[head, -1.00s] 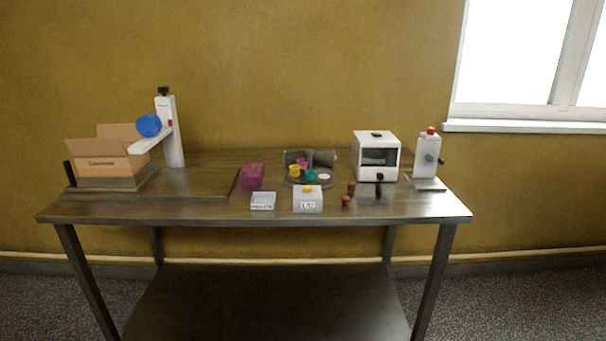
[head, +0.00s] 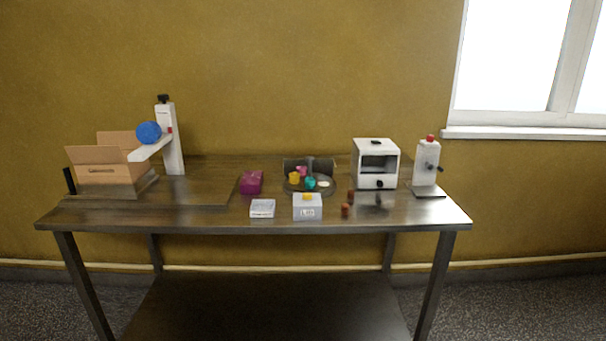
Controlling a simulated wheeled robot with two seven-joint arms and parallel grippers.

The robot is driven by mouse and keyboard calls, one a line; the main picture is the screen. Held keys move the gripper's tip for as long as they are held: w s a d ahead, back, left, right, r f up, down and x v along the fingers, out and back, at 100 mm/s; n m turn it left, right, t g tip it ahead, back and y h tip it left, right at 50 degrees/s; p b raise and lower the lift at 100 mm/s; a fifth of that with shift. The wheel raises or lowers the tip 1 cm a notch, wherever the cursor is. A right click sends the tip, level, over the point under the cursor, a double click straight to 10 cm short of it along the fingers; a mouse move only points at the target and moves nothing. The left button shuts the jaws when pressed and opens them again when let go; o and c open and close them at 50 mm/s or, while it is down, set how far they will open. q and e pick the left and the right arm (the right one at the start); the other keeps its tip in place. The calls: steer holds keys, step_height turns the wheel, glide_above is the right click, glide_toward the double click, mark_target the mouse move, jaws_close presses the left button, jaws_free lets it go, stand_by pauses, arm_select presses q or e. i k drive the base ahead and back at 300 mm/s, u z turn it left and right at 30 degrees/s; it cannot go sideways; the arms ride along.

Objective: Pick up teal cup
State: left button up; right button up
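The small teal cup (head: 310,183) stands on a round dark tray (head: 293,187) near the middle of the metal table. A yellow cup (head: 294,178) is to its left, a magenta one (head: 302,171) is behind it, and a flat white piece (head: 323,184) lies to its right. Neither of my grippers shows in the head view.
On the metal table (head: 380,213), a white box with a yellow knob (head: 307,207) and a clear tray (head: 262,208) stand in front of the round tray. A magenta block (head: 251,182) is left; a white machine (head: 376,150) and small brown pieces (head: 345,211) are right.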

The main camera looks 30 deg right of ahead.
mark_target(310, 182)
steer(key=u, duration=0.4)
steer(key=k, duration=0.5)
steer(key=u, duration=0.8)
steer(key=i, duration=1.1)
steer(key=z, duration=0.5)
steer(key=i, duration=1.9)
steer(key=z, duration=0.95)
